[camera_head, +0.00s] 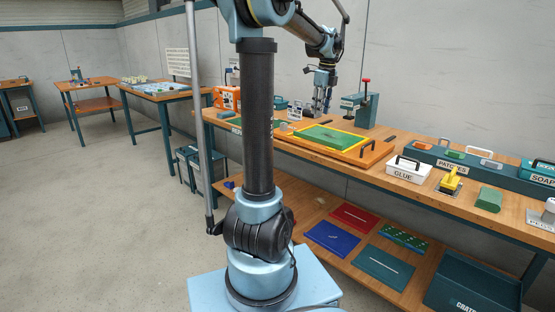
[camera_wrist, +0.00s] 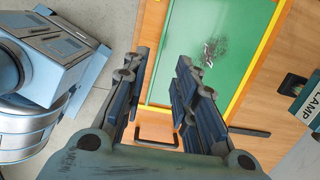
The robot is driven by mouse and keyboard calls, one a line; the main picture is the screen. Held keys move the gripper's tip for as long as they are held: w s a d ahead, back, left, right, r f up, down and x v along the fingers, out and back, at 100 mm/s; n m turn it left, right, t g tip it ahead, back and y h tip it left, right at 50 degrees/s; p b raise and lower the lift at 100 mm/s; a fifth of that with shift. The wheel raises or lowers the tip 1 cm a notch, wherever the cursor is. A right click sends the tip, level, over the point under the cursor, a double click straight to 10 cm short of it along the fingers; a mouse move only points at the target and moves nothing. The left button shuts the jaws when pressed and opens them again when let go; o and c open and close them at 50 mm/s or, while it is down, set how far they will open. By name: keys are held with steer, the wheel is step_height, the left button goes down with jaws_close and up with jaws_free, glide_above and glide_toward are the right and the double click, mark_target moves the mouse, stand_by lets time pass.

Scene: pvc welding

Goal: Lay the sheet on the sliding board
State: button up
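The sliding board (camera_head: 372,153) is a wooden board with a black handle, lying on the workbench. A green panel (camera_head: 330,137) with a yellow border lies on it; I cannot tell whether this is the sheet or a marked surface. In the wrist view the green panel (camera_wrist: 230,35) bears a dark grey smudge, and the black handle (camera_wrist: 157,141) shows below it. My gripper (camera_head: 322,108) is above the far side of the bench, pointing down. In the wrist view its two fingers (camera_wrist: 160,58) are apart with nothing between them.
The lower shelf holds a red sheet (camera_head: 355,217), a blue sheet (camera_head: 333,238) and a teal sheet (camera_head: 384,269). A GLUE box (camera_head: 408,171) and yellow tool (camera_head: 450,182) stand right of the board. A press-like stand with a red knob (camera_head: 367,100) rises behind it.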

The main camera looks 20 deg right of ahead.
steer(key=s+a+f+n, duration=0.2)
steer(key=a+n, duration=0.3)
steer(key=a, duration=0.4)
steer(key=s+a+f+n, duration=0.25)
steer(key=a+n, duration=0.35)
steer(key=a, duration=0.3)
steer(key=s+a+f+n, duration=0.25)
steer(key=a+n, duration=0.25)
steer(key=a, duration=0.5)
steer(key=s+a+f+n, duration=1.2)
steer(key=s+f+n, duration=0.3)
steer(key=shift+a+f+n+t, duration=0.25)
steer(key=shift+f+n+t, duration=0.05)
steer(key=shift+t, duration=0.1)
